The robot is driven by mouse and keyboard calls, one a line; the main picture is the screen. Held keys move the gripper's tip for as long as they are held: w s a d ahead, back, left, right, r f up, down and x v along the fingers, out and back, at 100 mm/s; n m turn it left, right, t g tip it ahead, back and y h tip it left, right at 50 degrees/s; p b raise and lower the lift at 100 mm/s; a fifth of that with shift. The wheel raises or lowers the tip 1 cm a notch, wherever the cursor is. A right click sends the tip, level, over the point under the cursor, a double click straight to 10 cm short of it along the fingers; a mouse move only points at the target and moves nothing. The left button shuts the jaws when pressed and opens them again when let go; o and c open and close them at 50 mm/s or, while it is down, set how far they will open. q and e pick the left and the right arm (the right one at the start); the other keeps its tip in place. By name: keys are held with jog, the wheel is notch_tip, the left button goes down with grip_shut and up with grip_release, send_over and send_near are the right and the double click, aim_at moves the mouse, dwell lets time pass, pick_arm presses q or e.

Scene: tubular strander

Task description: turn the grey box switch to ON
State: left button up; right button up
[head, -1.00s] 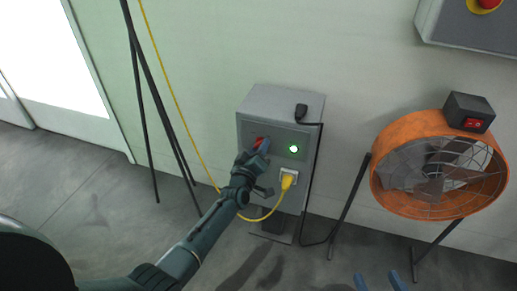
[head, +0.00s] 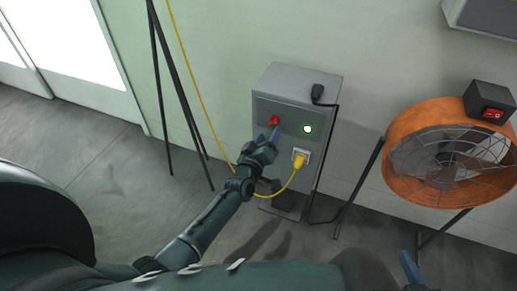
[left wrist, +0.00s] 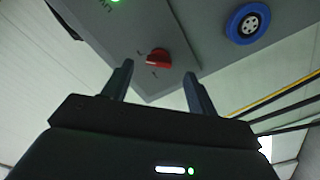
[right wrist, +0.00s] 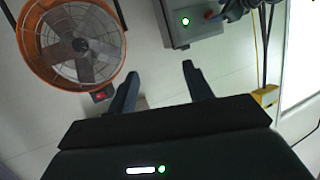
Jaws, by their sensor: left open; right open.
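The grey box (head: 290,100) stands against the wall in the head view. Its red rotary switch (head: 274,120) is on the front panel, left of a lit green lamp (head: 308,129). My left gripper (head: 270,139) is open, just below and in front of the switch. In the left wrist view, the switch (left wrist: 158,59) shows beyond the gap between the open fingertips (left wrist: 157,82), apart from both. Its white marks are too small to read, so I cannot tell its setting. My right gripper (right wrist: 160,75) is open and empty; one finger (head: 410,268) shows at the lower edge of the head view.
A yellow plug (head: 299,161) and cable hang below the lamp. A black cable runs down the box's right side. An orange fan (head: 445,155) stands at right, a dark tripod (head: 178,95) at left. A blue round socket (left wrist: 248,23) shows beside the panel.

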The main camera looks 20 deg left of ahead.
pick_arm(q)
jog(key=s+p, duration=0.1)
jog(key=s, duration=0.7)
jog(key=shift+s+a, duration=0.15)
